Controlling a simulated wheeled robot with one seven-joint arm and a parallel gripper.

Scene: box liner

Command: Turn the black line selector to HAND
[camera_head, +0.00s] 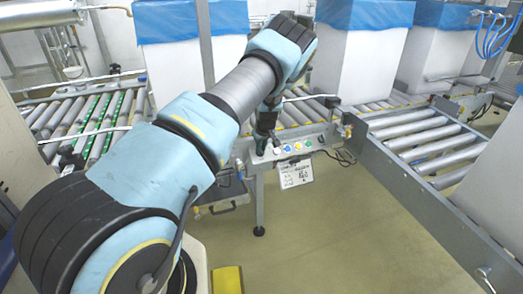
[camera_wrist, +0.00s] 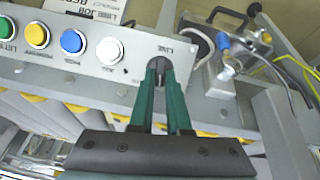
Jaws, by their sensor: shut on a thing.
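The black line selector (camera_wrist: 159,66) sits at the right end of a grey control panel (camera_wrist: 130,75) in the wrist view, by an upside-down label that seems to read LINE. My gripper (camera_wrist: 161,74) has its two green fingers around the selector and is shut on it. The fingers hide most of the knob, so its pointing direction and any HAND mark cannot be read. In the head view my gripper (camera_head: 265,142) reaches down to the left end of the panel, and the selector is hidden behind it.
A white button (camera_wrist: 110,50) is close beside the selector, with blue (camera_wrist: 73,41), yellow (camera_wrist: 37,35) and green buttons in the same row. A blue-and-metal fitting with cables (camera_wrist: 222,70) stands right of the panel. Roller conveyors (camera_head: 420,140) and blue-lined boxes (camera_head: 362,60) surround the panel.

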